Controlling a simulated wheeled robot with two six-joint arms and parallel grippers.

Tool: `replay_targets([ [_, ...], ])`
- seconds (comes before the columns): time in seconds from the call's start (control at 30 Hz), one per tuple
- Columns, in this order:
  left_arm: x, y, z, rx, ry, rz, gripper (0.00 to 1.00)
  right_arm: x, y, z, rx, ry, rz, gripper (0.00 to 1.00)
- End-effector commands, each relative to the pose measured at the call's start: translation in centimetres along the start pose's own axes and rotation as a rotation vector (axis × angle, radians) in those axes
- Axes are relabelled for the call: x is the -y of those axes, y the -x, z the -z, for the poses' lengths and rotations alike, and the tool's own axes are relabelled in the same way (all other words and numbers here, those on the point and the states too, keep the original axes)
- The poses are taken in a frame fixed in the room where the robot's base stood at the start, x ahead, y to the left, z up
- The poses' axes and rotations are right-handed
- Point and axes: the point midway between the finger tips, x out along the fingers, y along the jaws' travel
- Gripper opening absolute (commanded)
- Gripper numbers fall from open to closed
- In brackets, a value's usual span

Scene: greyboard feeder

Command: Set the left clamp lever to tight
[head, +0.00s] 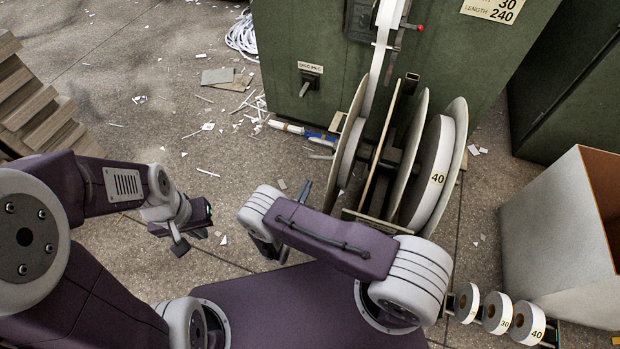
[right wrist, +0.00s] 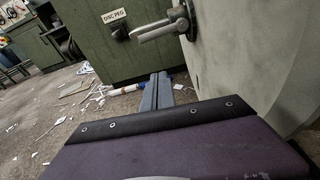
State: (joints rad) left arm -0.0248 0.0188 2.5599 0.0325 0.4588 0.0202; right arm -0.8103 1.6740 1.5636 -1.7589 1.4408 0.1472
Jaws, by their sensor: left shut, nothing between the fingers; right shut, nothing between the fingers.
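The left clamp lever (right wrist: 157,30) is a grey metal bar in the right wrist view. It points left and slightly down from its hub on the outer face of the pale left reel flange (right wrist: 250,60). My left gripper (head: 180,240) is shut and empty over the floor, far left of the reel.
A green machine cabinet (head: 300,40) with a disc peg (head: 308,84) stands behind. A second reel (head: 432,170) marked 40 is to the right of the flange. Several small discs (head: 498,315) and a big box (head: 550,225) are at right. Scraps litter the floor.

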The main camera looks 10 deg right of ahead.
Motion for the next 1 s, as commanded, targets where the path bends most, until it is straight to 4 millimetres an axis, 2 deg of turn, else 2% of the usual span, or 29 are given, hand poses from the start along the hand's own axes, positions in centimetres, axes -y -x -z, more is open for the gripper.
replay_targets([
  [0.1,0.0,-1.8,-0.2,0.000,0.000,0.000,0.00,0.2,-2.7,0.6,0.001,-0.004,0.007,0.00],
  [0.4,0.1,-4.8,-0.5,0.001,0.000,0.000,0.00,0.1,-8.8,0.2,0.003,-0.004,0.003,0.00],
  [0.5,0.1,-4.8,-0.5,0.000,0.000,0.000,0.00,0.0,-7.8,-1.8,0.001,-0.001,-0.001,0.00],
  [0.63,0.1,-5.1,-0.5,0.000,0.000,0.000,0.00,0.0,-7.4,-3.1,0.001,-0.001,0.001,0.00],
  [1.0,0.1,-5.1,-0.5,0.000,0.000,0.000,0.00,0.1,-7.1,-3.8,0.000,0.000,0.001,0.00],
])
